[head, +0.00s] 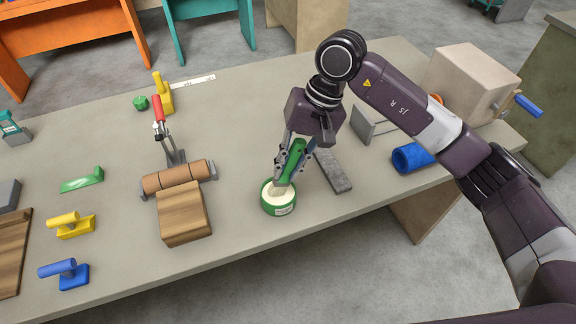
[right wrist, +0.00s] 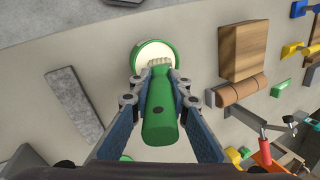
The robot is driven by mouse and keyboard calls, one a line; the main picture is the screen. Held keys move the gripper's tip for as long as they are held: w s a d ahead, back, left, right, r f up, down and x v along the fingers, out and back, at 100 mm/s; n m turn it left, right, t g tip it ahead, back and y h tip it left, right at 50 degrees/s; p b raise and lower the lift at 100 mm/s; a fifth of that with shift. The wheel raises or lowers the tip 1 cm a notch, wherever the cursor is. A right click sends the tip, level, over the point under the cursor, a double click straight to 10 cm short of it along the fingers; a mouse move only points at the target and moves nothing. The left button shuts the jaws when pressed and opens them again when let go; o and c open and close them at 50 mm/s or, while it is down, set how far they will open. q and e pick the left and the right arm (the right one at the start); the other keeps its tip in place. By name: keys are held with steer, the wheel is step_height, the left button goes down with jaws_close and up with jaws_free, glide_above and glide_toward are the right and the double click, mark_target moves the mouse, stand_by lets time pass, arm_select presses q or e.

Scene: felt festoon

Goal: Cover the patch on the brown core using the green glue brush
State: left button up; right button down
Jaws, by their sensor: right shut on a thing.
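My right gripper (head: 283,168) is shut on the green glue brush (head: 293,152), whose handle also shows between the fingers in the right wrist view (right wrist: 160,115). The pale bristles point down into the open green glue pot (head: 281,208), over its cream contents; I cannot tell how deep they go. The brown core (head: 176,177) lies across a grey holder to the left of the pot, behind a wooden block (head: 184,212). No separate patch can be made out on the core. My left gripper is not in view.
A red-handled clamp (head: 158,112) stands behind the core. A grey felt strip (head: 333,170) lies right of the pot, with a blue roll (head: 410,158) and a beige box (head: 466,82) further right. Yellow (head: 72,226) and blue (head: 66,273) handled blocks lie at left.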

steer(key=shift+s+f+b, duration=0.1)
steer(key=shift+f+b, duration=0.1)
steer(key=shift+b, duration=0.15)
stand_by(1.2)
step_height(320, 180, up, 2)
steer(key=shift+r+p, duration=0.75)
steer(key=shift+r, duration=1.9)
steer(key=s+d, duration=0.3)
steer(key=d, duration=0.5)
steer(key=s+d, duration=0.3)
steer(key=d, duration=0.5)
steer(key=shift+s+d+r+m, duration=0.3)
steer(key=shift+d+r+m, duration=0.05)
steer(key=shift+m, duration=0.05)
